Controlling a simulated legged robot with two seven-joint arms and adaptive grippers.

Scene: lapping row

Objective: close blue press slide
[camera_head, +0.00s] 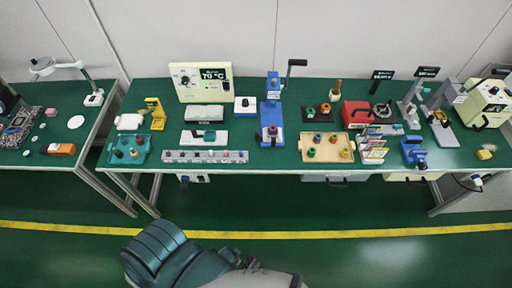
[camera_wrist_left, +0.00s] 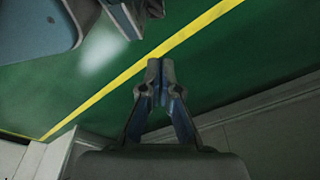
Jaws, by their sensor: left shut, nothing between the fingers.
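The blue press (camera_head: 271,118) stands on the green bench, a little left of the picture's middle in the head view. It is upright, with a dark lever on top pointing up and right. Its slide (camera_head: 272,133) seems to be at the front of its base; how far out it sits is too small to tell. My left gripper (camera_wrist_left: 161,70) shows in the left wrist view, fingertips together and empty, over the green floor and well away from the press. My right gripper is in neither view.
The green bench (camera_head: 260,160) also carries a compartment strip (camera_head: 205,156) and a beige tray (camera_head: 326,147) near the front edge. A smaller blue device (camera_head: 413,152) stands farther right. A yellow floor line (camera_head: 350,234) crosses clear green floor before the bench.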

